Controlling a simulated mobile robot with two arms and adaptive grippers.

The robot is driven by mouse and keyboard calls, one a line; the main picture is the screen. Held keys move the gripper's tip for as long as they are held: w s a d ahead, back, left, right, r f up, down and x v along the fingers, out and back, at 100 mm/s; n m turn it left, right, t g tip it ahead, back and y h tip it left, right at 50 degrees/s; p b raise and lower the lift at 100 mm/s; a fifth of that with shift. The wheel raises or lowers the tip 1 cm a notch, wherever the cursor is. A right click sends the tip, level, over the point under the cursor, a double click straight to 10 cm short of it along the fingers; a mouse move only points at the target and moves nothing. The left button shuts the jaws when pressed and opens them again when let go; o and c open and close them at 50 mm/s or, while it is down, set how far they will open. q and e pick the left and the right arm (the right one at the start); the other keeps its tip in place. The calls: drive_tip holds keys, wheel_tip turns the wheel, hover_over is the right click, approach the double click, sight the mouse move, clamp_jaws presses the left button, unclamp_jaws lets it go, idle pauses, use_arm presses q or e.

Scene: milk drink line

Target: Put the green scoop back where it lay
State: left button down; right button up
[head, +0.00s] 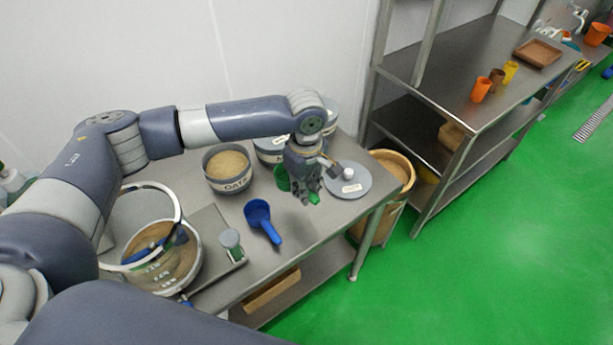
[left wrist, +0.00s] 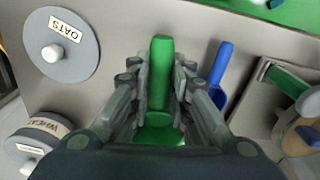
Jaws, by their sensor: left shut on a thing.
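My left gripper (head: 308,190) is shut on the green scoop (head: 282,178) above the steel table (head: 300,235), between the blue scoop and the round grey OATS lid (head: 352,188). In the left wrist view the handle of the green scoop (left wrist: 161,70) stands between the fingers, and part of its bowl shows nearer the camera. My fingers hide much of the scoop in the head view. I cannot tell whether it touches the table. My right gripper is not in view.
A blue scoop (head: 258,213) lies on the table. An open OATS tub (head: 228,183) stands behind it; a lidded tub (head: 270,157) is close to my gripper. Bare table lies towards the front edge.

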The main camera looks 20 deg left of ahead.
use_arm(q)
drive_tip(key=shift+w+f+n, duration=0.25)
drive_tip(key=shift+w+n, duration=0.3)
drive_tip(key=shift+n, duration=0.05)
drive_tip(key=shift+w+f, duration=0.15)
drive_tip(key=shift+f, duration=0.05)
drive_tip(key=shift+a+f+b, duration=0.1)
drive_tip(key=shift+f+b, duration=0.85)
drive_tip(key=shift+b, duration=0.25)
wheel_tip(320, 180, down, 3)
drive_tip(key=b, duration=0.4)
drive_tip(key=shift+f, duration=1.8)
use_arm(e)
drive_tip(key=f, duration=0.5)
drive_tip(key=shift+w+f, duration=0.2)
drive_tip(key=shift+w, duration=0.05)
